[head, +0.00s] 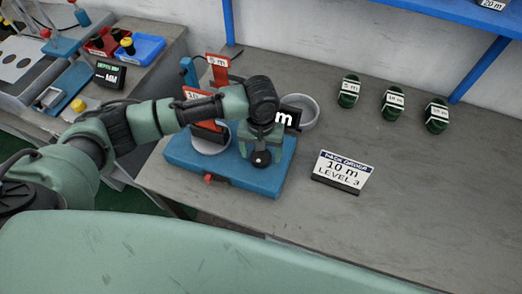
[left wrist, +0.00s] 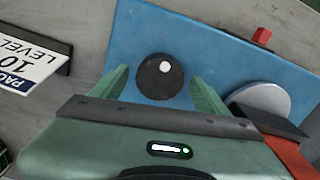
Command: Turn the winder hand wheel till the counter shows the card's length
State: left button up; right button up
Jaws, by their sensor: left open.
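The winder has a blue base (head: 180,160) on the grey bench. Its hand wheel is a black disc (left wrist: 150,85) with a white knob (left wrist: 165,67), seen from above in the left wrist view. My left gripper (head: 261,152) points down over it, open, with one finger on each side; I cannot tell whether they touch. The counter (head: 287,118) is a black display mostly hidden behind my gripper; only an "m" shows, its number does not. The card (head: 342,170) reads "PACK ORDER 10 m LEVEL 3". My right gripper is out of view.
A pale disc (left wrist: 262,103) and orange label plates (head: 217,62) stand on the winder's left. A grey bowl (head: 309,108) is behind it. Several green labelled coils (head: 392,103) stand at the back right, below a blue shelf (head: 410,14). The bench's right front is clear.

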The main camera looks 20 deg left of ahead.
pick_arm(q)
jog(key=shift+c, duration=0.4)
jog(key=c, duration=1.3)
jog(key=shift+r+m+p, duration=0.2)
jog(key=shift+m+p, duration=0.7)
jog(key=shift+p, duration=0.35)
jog(key=m+p, duration=0.2)
jog(key=shift+d+m, duration=0.1)
jog(key=shift+m, duration=0.2)
jog(key=m+p, duration=0.3)
jog(key=shift+m, duration=0.3)
jog(key=m+p, duration=0.2)
jog(key=m, duration=0.2)
jog(key=shift+d+m, duration=0.1)
jog(key=shift+m, duration=0.2)
jog(key=m+p, duration=0.1)
jog(key=m, duration=0.2)
jog(key=shift+f+m, duration=0.1)
jog(key=shift+m, duration=0.2)
jog(key=m, duration=0.4)
jog(key=shift+m, duration=0.3)
jog(key=m, duration=0.4)
jog(key=shift+m, duration=2.5)
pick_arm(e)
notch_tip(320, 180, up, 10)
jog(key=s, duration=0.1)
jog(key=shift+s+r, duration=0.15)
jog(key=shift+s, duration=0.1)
